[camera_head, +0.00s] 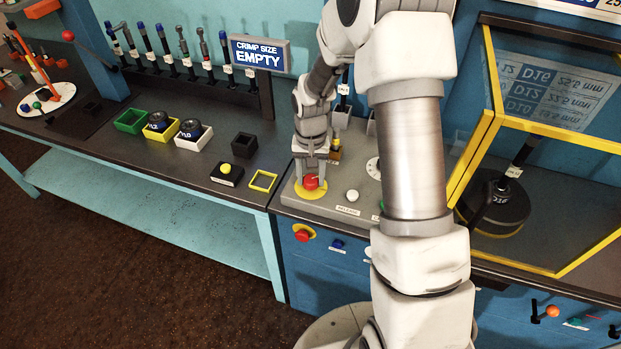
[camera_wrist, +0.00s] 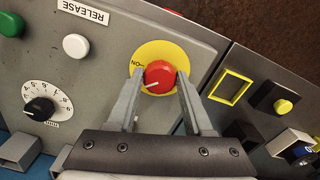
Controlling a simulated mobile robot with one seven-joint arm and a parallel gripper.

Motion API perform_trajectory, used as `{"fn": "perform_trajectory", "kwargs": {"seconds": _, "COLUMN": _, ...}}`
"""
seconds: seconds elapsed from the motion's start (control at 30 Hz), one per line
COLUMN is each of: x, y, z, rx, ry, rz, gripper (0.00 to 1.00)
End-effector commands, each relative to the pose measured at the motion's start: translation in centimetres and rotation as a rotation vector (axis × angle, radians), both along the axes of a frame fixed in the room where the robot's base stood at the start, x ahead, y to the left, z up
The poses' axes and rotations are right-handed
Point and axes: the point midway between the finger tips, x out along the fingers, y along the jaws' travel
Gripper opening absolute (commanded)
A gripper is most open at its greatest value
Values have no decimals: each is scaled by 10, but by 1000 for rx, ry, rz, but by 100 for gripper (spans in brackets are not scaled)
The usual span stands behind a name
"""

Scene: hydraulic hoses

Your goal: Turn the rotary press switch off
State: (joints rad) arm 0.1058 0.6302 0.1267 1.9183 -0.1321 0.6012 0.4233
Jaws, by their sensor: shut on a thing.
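The rotary press switch is a red knob (camera_wrist: 159,77) on a round yellow plate (camera_wrist: 176,54) marked "ON", set in a grey panel. A white line on the knob points left and slightly down in the wrist view, toward the side of the "ON" mark. In the head view the knob (camera_head: 311,182) sits at the panel's left end. My gripper (camera_wrist: 158,88) is over it from above, with one finger on each side, closed on the knob. My arm hides part of the panel in the head view.
On the same panel are a white button (camera_wrist: 76,46) by a "RELEASE" label, a green button (camera_wrist: 10,23) and a black dial (camera_wrist: 40,109). A yellow-framed clear guard (camera_head: 480,150) stands right of my arm. A yellow square frame (camera_head: 263,181) lies left of the panel.

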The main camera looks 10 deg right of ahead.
Motion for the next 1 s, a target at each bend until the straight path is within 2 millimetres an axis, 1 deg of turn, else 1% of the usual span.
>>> {"fn": "perform_trajectory", "kwargs": {"seconds": 0.6, "x": 1, "y": -2, "z": 0, "rx": 0, "ry": -2, "rz": 570, "gripper": 0}}
{"fn": "perform_trajectory", "kwargs": {"seconds": 0.8, "x": 1, "y": -2, "z": 1, "rx": 0, "ry": -2, "rz": 712, "gripper": 0}}
{"fn": "perform_trajectory", "kwargs": {"seconds": 1.0, "x": 1, "y": -3, "z": 1, "rx": 0, "ry": -1, "rz": 806, "gripper": 0}}
